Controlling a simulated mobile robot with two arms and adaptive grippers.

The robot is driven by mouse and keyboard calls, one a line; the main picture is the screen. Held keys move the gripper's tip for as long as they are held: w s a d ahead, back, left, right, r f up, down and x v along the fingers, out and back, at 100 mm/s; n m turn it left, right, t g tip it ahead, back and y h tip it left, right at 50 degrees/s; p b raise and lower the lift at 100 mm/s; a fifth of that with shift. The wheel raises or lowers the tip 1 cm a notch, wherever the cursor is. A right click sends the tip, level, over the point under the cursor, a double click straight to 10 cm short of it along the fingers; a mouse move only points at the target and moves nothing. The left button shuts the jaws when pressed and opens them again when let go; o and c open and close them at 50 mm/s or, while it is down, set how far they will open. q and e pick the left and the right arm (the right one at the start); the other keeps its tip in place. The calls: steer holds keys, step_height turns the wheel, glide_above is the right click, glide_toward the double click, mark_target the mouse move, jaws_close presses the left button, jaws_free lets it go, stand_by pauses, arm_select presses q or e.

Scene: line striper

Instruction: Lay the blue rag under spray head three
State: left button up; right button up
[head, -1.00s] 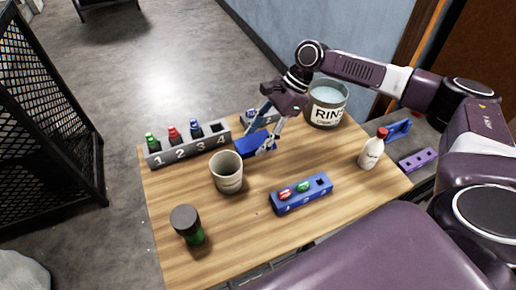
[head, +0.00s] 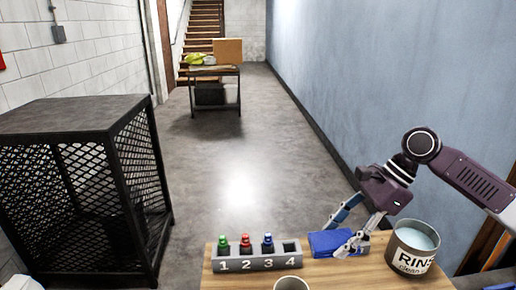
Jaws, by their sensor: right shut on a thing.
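The blue rag (head: 324,243) is at the far edge of the wooden table, just right of a grey numbered rack. My right gripper (head: 352,238) is at the rag's right end, shut on it; its fingers partly cover the rag. I cannot tell whether the rag still touches the table. The rack (head: 256,263) is marked 1 to 4. It holds a green-topped piece (head: 223,242) at 1, a red-topped one (head: 245,242) at 2 and a blue-topped one (head: 267,242) at 3; place 4 looks empty. No spray head is clearly recognisable. My left gripper is out of view.
A rinse bucket (head: 413,247) stands close right of my gripper. A cup (head: 290,285) shows at the bottom edge. A black mesh cage (head: 70,190) stands left. The floor (head: 235,165) beyond is clear up to a far table (head: 213,78) and stairs.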

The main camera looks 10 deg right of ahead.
steer(key=s+a+f+n+g+h, duration=0.2)
steer(key=s+f+n+g+h, duration=0.1)
steer(key=s+n, duration=0.4)
steer(key=s+a+f+n+g+h, duration=0.3)
steer(key=s+n, duration=0.4)
steer(key=n, duration=0.4)
steer(key=shift+a+f+g+h, duration=0.3)
steer(key=shift+a+f+g, duration=0.05)
steer(key=shift+g, duration=0.05)
steer(key=shift+d, duration=0.1)
steer(key=shift+w+n, duration=0.1)
steer(key=shift+n, duration=0.2)
